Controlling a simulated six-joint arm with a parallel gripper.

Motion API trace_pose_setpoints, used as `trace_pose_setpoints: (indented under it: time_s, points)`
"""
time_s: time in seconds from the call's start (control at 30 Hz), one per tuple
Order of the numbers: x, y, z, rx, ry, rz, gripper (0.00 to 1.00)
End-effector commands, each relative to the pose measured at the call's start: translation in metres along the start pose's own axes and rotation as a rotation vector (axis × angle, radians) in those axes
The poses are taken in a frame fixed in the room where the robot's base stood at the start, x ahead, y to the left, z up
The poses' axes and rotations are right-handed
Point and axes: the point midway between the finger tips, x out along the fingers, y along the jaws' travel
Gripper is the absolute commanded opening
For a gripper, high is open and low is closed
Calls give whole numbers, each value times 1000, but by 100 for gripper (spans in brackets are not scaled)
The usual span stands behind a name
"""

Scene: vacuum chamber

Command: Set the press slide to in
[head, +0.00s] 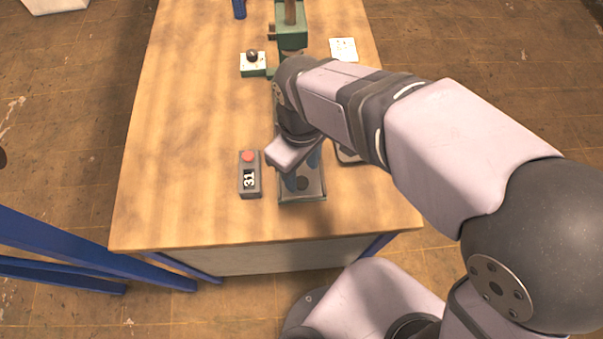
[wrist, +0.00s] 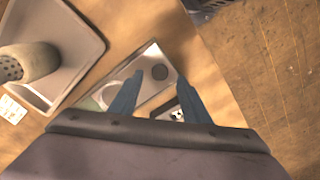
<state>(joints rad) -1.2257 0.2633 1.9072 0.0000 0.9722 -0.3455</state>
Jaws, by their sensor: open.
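My arm hides part of the area in front of the press. My gripper (head: 303,172) is at the near end of the table, far from the press, pointing down over a grey tray (head: 303,197). In the wrist view its blue fingers (wrist: 160,78) are apart with nothing held between them.
A white card (head: 343,49) lies right of the press. A perforated grey cylinder (wrist: 27,62) stands in another tray (wrist: 88,38). The table's left middle is clear.

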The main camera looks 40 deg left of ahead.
Motion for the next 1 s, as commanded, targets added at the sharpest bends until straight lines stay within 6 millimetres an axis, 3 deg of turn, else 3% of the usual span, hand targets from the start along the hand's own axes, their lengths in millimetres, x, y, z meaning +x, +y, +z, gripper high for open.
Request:
trace_pose_setpoints:
  time_s: [0.3,0.67,0.87,1.0]
  points:
    - [33,0,0,1,-1,0,43]
    - [37,0,0,1,1,0,43]
    - [37,0,0,1,1,0,0]
    - [37,0,0,1,1,0,0]
